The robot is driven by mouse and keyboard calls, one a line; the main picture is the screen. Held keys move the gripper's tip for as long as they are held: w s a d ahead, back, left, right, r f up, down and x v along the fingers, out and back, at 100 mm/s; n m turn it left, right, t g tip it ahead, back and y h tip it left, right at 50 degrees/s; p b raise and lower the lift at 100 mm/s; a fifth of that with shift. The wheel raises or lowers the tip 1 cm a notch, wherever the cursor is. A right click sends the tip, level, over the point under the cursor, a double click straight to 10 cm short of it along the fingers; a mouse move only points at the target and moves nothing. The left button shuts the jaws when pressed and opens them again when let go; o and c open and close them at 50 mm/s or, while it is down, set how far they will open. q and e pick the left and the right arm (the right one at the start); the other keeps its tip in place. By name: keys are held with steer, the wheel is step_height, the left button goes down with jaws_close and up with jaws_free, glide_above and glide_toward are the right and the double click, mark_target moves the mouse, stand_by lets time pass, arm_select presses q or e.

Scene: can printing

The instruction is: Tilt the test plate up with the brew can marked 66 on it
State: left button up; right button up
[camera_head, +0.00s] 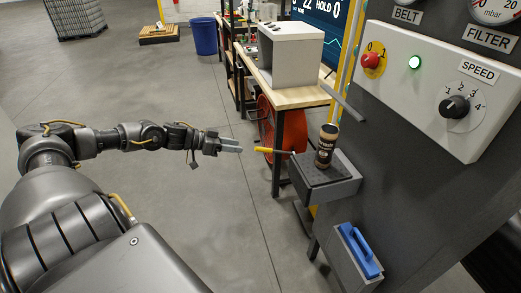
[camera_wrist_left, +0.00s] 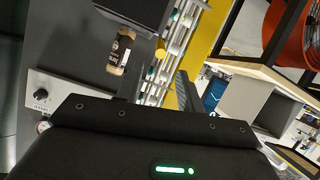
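The dark test plate (camera_head: 312,172) sits on a grey bracket on the side of the machine. Its yellow handle (camera_head: 273,150) points left. In the left wrist view the can (camera_wrist_left: 121,50) and the yellow handle end (camera_wrist_left: 160,47) also show. My left gripper (camera_head: 240,146) is left of the handle, apart from it, and holds nothing visible. My right gripper is out of view.
The machine panel (camera_head: 440,90) with knobs and a green light rises at the right. A blue-handled item (camera_head: 358,250) is below the plate. A wooden bench (camera_head: 300,97) with a red reel (camera_head: 268,125) stands behind. Floor left of the handle is open.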

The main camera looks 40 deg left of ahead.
mark_target(257, 149)
arm_select(q)
steer(key=shift+w+f, duration=0.1)
steer(key=p+x, duration=0.2)
steer(key=x, duration=0.7)
steer(key=shift+w+d, duration=0.1)
steer(key=shift+w+d+f, duration=0.35)
steer(key=shift+w, duration=0.1)
steer(key=shift+c, duration=0.4)
jaws_close()
